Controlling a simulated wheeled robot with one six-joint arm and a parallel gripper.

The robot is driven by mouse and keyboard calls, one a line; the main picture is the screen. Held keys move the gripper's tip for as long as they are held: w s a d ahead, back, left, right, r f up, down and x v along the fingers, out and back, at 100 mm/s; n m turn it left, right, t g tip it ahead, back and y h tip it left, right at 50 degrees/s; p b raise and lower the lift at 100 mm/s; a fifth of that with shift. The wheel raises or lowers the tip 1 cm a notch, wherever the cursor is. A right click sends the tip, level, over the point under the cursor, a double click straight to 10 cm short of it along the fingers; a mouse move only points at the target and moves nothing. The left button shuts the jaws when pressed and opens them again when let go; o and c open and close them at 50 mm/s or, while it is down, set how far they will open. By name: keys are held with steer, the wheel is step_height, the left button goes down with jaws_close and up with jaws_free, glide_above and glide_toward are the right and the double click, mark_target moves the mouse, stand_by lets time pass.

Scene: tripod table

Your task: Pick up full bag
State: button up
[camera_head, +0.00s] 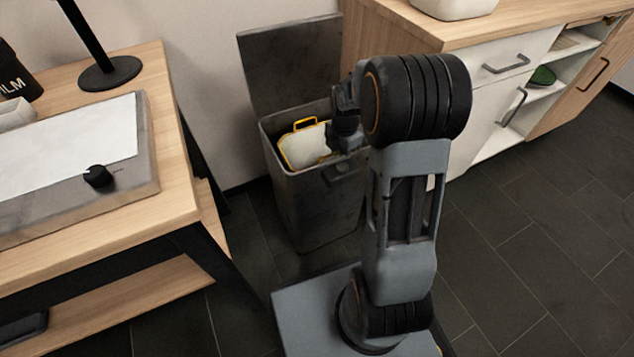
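A pale bag with yellow edging and a yellow handle loop (303,147) sits inside a dark grey bin (318,209). The bin's lid (290,68) stands open at the back. My gripper (340,140) is at the right side of the bin's opening, beside the bag. My arm hides part of the gripper and the right part of the bin. The fingers are too small and dark to tell whether they touch the bag or are open.
A wooden table (185,200) with a lamp (110,72) and a grey device (70,160) stands left of the bin. A cabinet (480,85) with an open shelf stands at the right. Dark tiled floor (540,225) is clear at the right.

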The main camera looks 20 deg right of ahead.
steer(key=shift+c, duration=0.4)
jaws_close()
steer(key=shift+r, duration=0.1)
stand_by(0.8)
